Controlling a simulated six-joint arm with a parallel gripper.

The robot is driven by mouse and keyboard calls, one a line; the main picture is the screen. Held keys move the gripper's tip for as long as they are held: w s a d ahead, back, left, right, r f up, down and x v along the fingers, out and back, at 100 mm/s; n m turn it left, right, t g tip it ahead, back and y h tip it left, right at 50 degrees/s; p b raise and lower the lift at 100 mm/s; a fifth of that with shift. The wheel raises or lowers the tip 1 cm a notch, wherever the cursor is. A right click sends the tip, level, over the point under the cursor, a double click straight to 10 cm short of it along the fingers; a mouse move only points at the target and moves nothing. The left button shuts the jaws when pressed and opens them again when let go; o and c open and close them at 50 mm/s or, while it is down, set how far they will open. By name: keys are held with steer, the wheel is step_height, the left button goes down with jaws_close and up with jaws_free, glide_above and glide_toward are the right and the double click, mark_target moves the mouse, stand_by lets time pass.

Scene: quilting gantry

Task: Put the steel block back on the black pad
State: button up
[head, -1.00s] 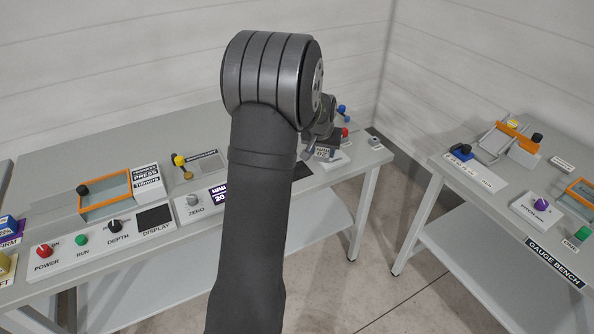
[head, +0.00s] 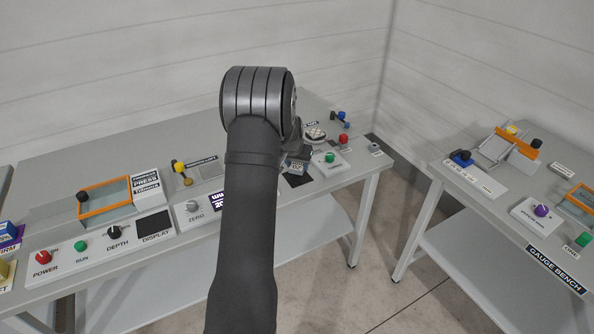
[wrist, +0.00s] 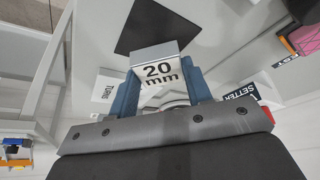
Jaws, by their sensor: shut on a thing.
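The steel block, marked "20 mm", is held between the blue fingers of my gripper (wrist: 163,85) in the wrist view, its label face toward the camera. In the head view the steel block (head: 297,166) shows just right of my arm, which hides most of my gripper. The black pad (wrist: 152,24) lies on the bench beyond the block in the wrist view, its near edge partly covered by the block. In the head view part of the black pad (head: 297,181) shows just below the block. I cannot tell how high the block is above the bench.
A white box with a green button (head: 330,158) and a round dial (head: 315,133) stand right of the block. The bench's right edge is near, and a separate gauge bench (head: 440,200) stands across a gap.

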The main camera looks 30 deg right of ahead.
mark_target(297, 168)
steer(key=shift+f, duration=1.4)
steer(key=shift+f, duration=0.1)
steer(key=o, duration=1.3)
steer(key=shift+f, duration=0.1)
steer(key=shift+c, duration=0.2)
steer(key=shift+r, duration=0.4)
steer(key=v, duration=1.1)
steer(key=shift+s+a+r, duration=0.15)
steer(key=shift+r, duration=0.05)
